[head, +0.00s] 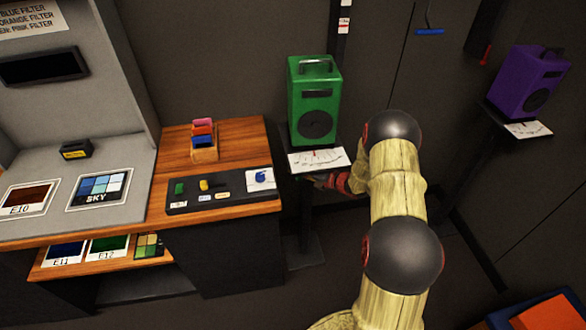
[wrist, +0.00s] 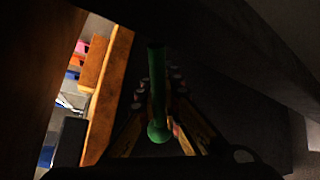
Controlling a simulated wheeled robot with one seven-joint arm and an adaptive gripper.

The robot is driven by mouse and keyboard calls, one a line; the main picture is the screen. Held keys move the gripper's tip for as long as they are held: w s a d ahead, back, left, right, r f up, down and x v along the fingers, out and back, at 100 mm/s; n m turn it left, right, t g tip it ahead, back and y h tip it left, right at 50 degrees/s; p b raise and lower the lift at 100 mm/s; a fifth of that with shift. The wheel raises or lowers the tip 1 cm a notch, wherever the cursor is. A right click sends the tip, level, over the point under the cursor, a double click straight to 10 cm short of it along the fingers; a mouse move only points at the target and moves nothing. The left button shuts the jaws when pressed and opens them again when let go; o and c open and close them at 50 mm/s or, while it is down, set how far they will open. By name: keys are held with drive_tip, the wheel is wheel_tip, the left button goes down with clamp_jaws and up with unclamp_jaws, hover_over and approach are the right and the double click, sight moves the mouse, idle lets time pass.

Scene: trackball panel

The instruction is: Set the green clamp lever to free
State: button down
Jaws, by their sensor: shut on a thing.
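The green clamp lever (wrist: 157,95) shows in the wrist view as a green rod with a round knob at its lower end in the picture. My gripper (wrist: 159,88) has a finger on each side of the rod and is shut on it. In the head view my gripper (head: 325,182) is under the scale plate (head: 318,160) of the green box's stand. The lever is mostly hidden there by the plate and the gripper. The green box (head: 314,100) with a handle and a round dark front stands above the plate. I cannot read the lever's setting.
A wooden desk (head: 235,140) with a dark control panel (head: 220,205) stands close to the left of the stand. A purple box (head: 530,82) sits on another stand at the right. An orange and blue object (head: 545,312) is at the lower right.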

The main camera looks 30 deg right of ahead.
drive_tip(key=shift+s+f, duration=0.2)
drive_tip(key=shift+f, duration=0.2)
drive_tip(key=c, duration=2.4)
unclamp_jaws()
drive_tip(key=o, duration=0.4)
drive_tip(key=shift+w+r, duration=0.1)
drive_tip(key=shift+r, duration=0.1)
drive_tip(key=shift+o, duration=0.2)
drive_tip(key=s+d, duration=0.6)
drive_tip(key=s, duration=0.5)
drive_tip(key=shift+s+r, duration=0.15)
drive_tip(key=shift+s, duration=0.25)
drive_tip(key=shift+c, duration=0.2)
